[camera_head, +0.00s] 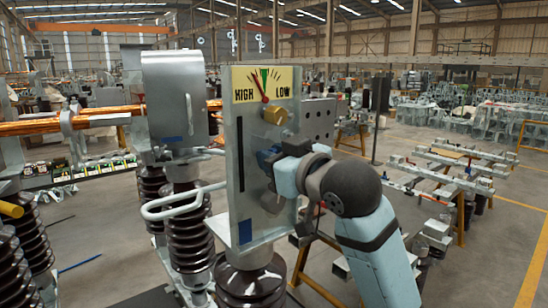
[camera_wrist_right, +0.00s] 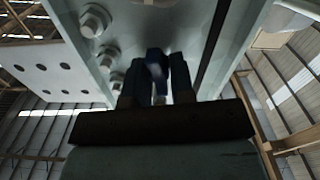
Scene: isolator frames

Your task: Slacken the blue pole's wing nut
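The near pole has an upright grey metal plate (camera_head: 228,165) with a blue patch (camera_head: 245,231) low on it. A HIGH/LOW dial (camera_head: 264,84) tops the plate, its red needle a little left of the green mark. My left gripper is out of view.
Another metal plate (camera_head: 174,95) with a blue patch stands behind left. Dark ribbed insulators (camera_head: 189,235) and bent grey handle bars (camera_head: 168,205) are close on the left. Bolt heads (camera_wrist_right: 95,20) sit beside the fingers. Open floor (camera_head: 490,235) lies to the right.

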